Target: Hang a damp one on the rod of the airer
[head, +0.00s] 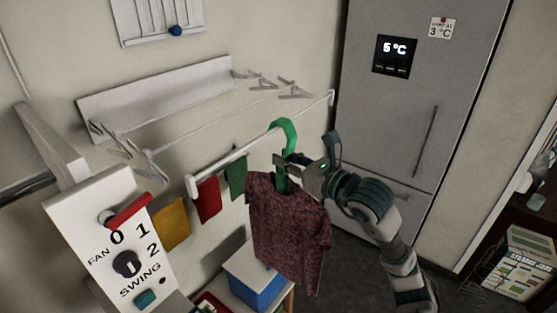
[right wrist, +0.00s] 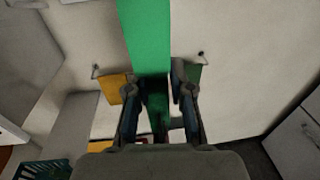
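A dark maroon shirt (head: 283,232) hangs on a green hanger (head: 289,131). My right gripper (head: 283,172) is shut on the hanger's neck, below its hook. In the right wrist view the green hanger (right wrist: 145,40) runs between the two fingers. The airer's white front rod (head: 227,161) slopes up to the right along the wall. The hook's top overlaps the rod in the head view; I cannot tell whether it is over the rod or only in front of it. My left gripper is not in view.
Yellow (head: 171,222), red (head: 208,199) and green (head: 236,175) cloths hang below the rod at left. A fan control panel (head: 121,243) stands in the left foreground. A blue-and-white box (head: 257,286) is below the shirt. A grey fridge (head: 415,105) stands at right.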

